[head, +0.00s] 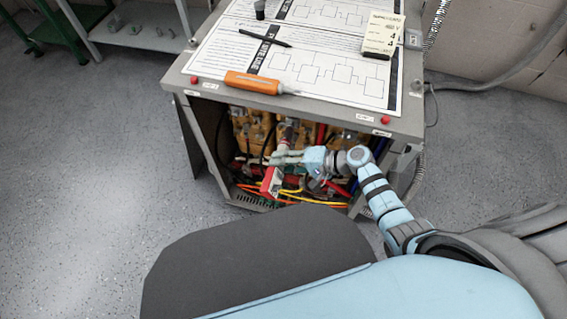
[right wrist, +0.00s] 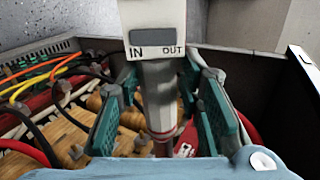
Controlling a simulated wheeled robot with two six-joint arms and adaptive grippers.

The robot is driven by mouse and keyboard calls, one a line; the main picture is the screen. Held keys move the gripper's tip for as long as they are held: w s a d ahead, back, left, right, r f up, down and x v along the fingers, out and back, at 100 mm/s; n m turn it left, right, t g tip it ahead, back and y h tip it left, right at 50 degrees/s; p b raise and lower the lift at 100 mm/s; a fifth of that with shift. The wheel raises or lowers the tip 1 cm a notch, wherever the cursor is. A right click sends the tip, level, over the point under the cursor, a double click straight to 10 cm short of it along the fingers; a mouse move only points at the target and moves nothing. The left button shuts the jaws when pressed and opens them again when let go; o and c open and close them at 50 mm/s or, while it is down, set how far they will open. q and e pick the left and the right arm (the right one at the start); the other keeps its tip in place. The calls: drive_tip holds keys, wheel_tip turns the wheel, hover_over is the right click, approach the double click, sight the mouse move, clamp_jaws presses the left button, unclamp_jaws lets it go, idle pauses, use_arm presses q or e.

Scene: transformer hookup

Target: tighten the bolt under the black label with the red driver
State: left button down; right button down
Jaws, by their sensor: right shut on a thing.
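My right gripper (head: 282,159) reaches into the open front of the grey cabinet. In the right wrist view its green-padded fingers (right wrist: 162,118) are closed around the grey shaft-like grip (right wrist: 159,95) of a held tool. That tool has a pale body (right wrist: 152,15) marked IN and OUT, and a red band shows below the grip. In the head view a red and white part (head: 270,182) shows by the fingers; I take the tool for the red driver. Grey bolts (right wrist: 64,86) stand on amber coils (right wrist: 60,130). I cannot make out the black label or its bolt. My left gripper is not in view.
The cabinet top (head: 181,74) carries diagram sheets, an orange tool (head: 253,83), a black pen (head: 265,39) and a pale box (head: 382,33). Colored cables (right wrist: 45,75) crowd the cabinet interior. The cabinet wall (right wrist: 255,75) is close on the right.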

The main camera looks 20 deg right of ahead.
drive_tip(key=shift+w+d+b, duration=0.3)
drive_tip(key=shift+w+b, duration=0.15)
drive_tip(key=shift+w, duration=0.1)
drive_tip(key=shift+w+d+b, duration=0.3)
drive_tip(key=shift+w+b, duration=0.1)
drive_tip(key=shift+w, duration=0.1)
idle(2.0)
drive_tip(key=shift+r, duration=0.1)
drive_tip(key=shift+s+a+p, duration=0.3)
drive_tip(key=shift+s+p, duration=0.15)
drive_tip(key=shift+s, duration=0.05)
drive_tip(key=shift+s+a+p, duration=0.3)
drive_tip(key=shift+s+p, duration=0.15)
drive_tip(key=shift+s, duration=0.05)
drive_tip(key=shift+s+a+p, duration=0.55)
drive_tip(key=shift+s+a, duration=0.05)
drive_tip(key=shift+s, duration=0.35)
